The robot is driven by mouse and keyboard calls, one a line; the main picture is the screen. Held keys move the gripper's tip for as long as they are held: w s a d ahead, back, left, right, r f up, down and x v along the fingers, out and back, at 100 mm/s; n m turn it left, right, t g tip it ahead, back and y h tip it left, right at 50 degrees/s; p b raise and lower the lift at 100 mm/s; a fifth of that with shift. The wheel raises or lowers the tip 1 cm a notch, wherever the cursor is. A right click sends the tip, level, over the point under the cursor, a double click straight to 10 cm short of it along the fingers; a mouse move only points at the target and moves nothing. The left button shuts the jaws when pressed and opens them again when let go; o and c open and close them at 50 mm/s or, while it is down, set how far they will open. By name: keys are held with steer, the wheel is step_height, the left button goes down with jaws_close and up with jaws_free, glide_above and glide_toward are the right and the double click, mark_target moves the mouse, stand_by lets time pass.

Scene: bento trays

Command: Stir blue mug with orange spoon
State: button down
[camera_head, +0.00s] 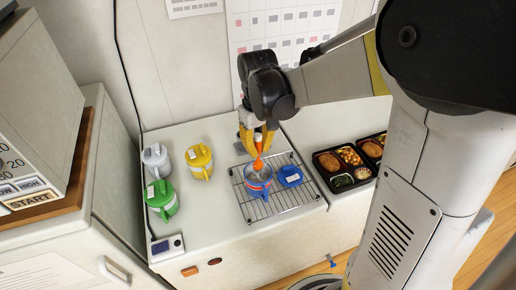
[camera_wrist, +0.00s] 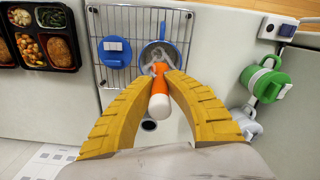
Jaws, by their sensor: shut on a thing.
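My gripper (camera_head: 257,148) is above the blue mug, its yellow fingers shut on the orange spoon (camera_head: 259,160). The spoon has an orange handle with a white end, which faces the camera in the wrist view (camera_wrist: 159,88). It points down at the mug's opening; how deep its lower end reaches is hard to tell. The blue mug (camera_head: 258,188) stands open and upright on a wire rack; it also shows in the wrist view (camera_wrist: 161,49), partly hidden by the fingers and spoon. A blue lid (camera_head: 290,176) lies on the rack beside the mug.
The wire rack (camera_head: 286,206) sits on a white counter. Yellow (camera_head: 199,163), grey-white (camera_head: 156,161) and green (camera_head: 162,200) lidded mugs stand to the left. Black bento trays (camera_head: 335,187) with food lie to the right. A small device (camera_head: 167,247) sits at the counter's front left.

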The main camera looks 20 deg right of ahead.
mark_target(257, 134)
steer(key=shift+r, duration=0.1)
step_height(257, 134, up, 5)
steer(key=p, duration=0.3)
steer(key=shift+p, duration=0.4)
steer(key=shift+w, duration=0.1)
